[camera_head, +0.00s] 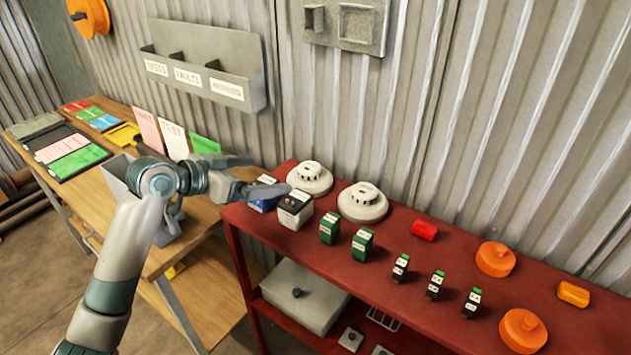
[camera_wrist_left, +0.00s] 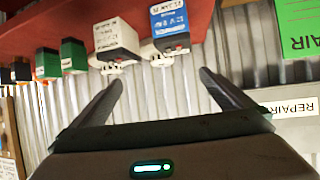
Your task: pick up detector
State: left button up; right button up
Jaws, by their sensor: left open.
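Two white round detectors stand on the red shelf in the head view, one at the back left (camera_head: 310,178) and one to its right (camera_head: 362,203). My left gripper (camera_head: 270,174) is open and empty, left of the nearer-left detector and close to the blue box (camera_head: 264,193) and the white box (camera_head: 295,209). The wrist view shows its spread fingers (camera_wrist_left: 162,78) with the white box (camera_wrist_left: 115,40) and blue box (camera_wrist_left: 168,24) beyond their tips. My right gripper is not in view.
The red shelf (camera_head: 400,280) also carries green boxes (camera_head: 330,227), small black devices, a red cylinder (camera_head: 425,230) and orange round items (camera_head: 495,259). A corrugated wall (camera_head: 420,120) rises behind it. A wooden bench (camera_head: 205,240) with coloured cards stands to the left.

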aim_at(304, 171)
pick_arm(q)
jog(key=shift+w+d, duration=0.2)
jog(key=shift+w, duration=0.2)
jog(key=shift+s+a+r, duration=0.2)
jog(key=shift+s, duration=0.05)
jog(key=shift+x, duration=0.75)
jog(key=p+x, duration=0.3)
jog(key=x, duration=0.6)
jog(key=shift+w+d+f, duration=0.1)
jog(key=shift+w+d, duration=0.05)
jog(key=shift+d, duration=0.05)
jog(key=shift+w+d+f+p, duration=0.3)
jog(key=shift+w+d+f, duration=0.1)
jog(key=shift+d, duration=0.05)
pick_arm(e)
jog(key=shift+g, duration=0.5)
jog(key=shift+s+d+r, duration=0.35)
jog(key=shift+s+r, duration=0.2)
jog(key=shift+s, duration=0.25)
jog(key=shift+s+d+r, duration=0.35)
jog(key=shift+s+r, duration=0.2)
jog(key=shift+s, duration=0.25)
pick_arm(q)
jog(key=shift+w+d, duration=0.1)
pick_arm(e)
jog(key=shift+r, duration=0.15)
